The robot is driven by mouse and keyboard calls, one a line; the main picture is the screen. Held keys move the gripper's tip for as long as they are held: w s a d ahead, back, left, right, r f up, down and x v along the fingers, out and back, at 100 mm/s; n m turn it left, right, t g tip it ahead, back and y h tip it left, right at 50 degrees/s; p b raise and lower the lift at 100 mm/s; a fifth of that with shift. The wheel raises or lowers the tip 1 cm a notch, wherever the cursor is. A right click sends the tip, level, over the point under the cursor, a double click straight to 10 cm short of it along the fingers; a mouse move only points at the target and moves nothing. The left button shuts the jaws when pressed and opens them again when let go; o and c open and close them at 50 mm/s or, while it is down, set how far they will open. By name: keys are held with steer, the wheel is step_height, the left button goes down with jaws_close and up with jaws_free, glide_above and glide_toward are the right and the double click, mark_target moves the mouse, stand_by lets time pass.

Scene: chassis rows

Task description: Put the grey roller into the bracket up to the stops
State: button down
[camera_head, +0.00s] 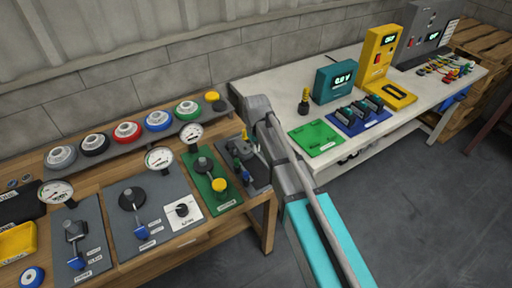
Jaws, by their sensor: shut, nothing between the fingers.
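I cannot make out a grey roller or a bracket with stops in the head view. A dark grey plate with small fittings (258,181) lies at the right end of the wooden bench, partly behind my arm, and its parts are too small to tell. My arm crosses the middle of the view, from the bottom right up to a grey joint over the gap between the two tables. My gripper is not in view.
The wooden bench (192,241) at left holds gauges, coloured knobs, levers and panels. The pale table (275,95) at right holds a green plate (316,138), a teal meter (335,82), a blue tray (380,125) and a yellow device (379,55). Grey floor (430,200) is clear at right.

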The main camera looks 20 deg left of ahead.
steer(key=shift+r+p, duration=0.45)
steer(key=shift+r, duration=0.25)
steer(key=s+d+m, duration=0.2)
steer(key=d+m, duration=0.1)
steer(key=d, duration=1)
steer(key=s+d+m, duration=0.3)
steer(key=d, duration=1)
steer(key=s+d+m, duration=0.3)
steer(key=d+m, duration=0.1)
steer(key=d, duration=0.8)
steer(key=shift+s+d, duration=0.25)
steer(key=shift+d, duration=0.15)
